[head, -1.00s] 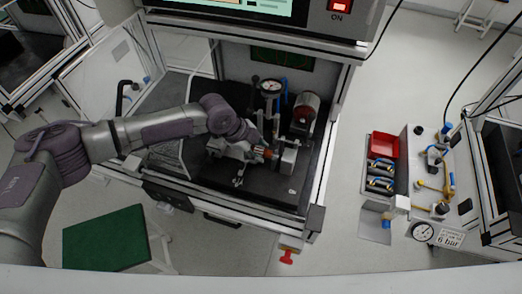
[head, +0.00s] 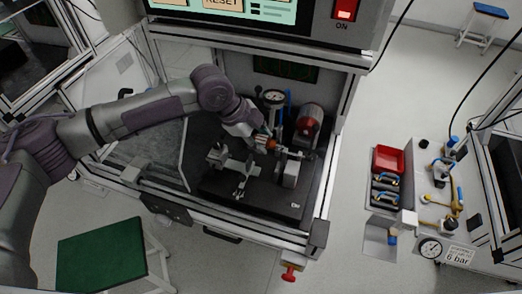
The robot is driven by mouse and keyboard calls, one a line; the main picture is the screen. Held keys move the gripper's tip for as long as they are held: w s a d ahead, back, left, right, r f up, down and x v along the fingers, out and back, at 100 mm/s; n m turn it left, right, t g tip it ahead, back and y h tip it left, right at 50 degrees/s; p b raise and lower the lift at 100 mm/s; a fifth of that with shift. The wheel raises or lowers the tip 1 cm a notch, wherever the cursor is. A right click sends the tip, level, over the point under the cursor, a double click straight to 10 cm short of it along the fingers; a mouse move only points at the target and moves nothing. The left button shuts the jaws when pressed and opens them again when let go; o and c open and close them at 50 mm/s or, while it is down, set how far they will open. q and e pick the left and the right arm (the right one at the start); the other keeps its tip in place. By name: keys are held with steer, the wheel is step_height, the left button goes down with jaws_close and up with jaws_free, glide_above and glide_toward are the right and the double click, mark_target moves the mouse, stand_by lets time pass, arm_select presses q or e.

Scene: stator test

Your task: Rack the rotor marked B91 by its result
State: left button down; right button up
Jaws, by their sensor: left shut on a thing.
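A rotor with an orange-copper middle (head: 270,144) is in my left gripper (head: 262,140), inside the test cabinet. My left gripper is shut on it, and its fingers are small and partly hidden. The rotor appears above and behind the grey supports of the test fixture (head: 291,172), with a clear gap between the supports. No B91 marking is readable. A dial gauge (head: 274,97) stands just behind, and a red-and-grey motor (head: 309,120) stands to the right. The screen (head: 222,8) above is cut off, so no result is readable. My right gripper is out of view.
The cabinet's right post (head: 335,150) and front rail (head: 250,229) frame the fixture. A red bin (head: 388,158) and blue-handled items (head: 385,180) are on the right bench with a pressure gauge (head: 430,248). A green-topped stool (head: 100,255) stands at the lower left.

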mark_target(261, 138)
arm_select(q)
steer(key=shift+r, duration=0.3)
steer(key=shift+r, duration=0.1)
step_height(261, 138, up, 5)
steer(key=p, duration=0.5)
steer(key=shift+f, duration=0.2)
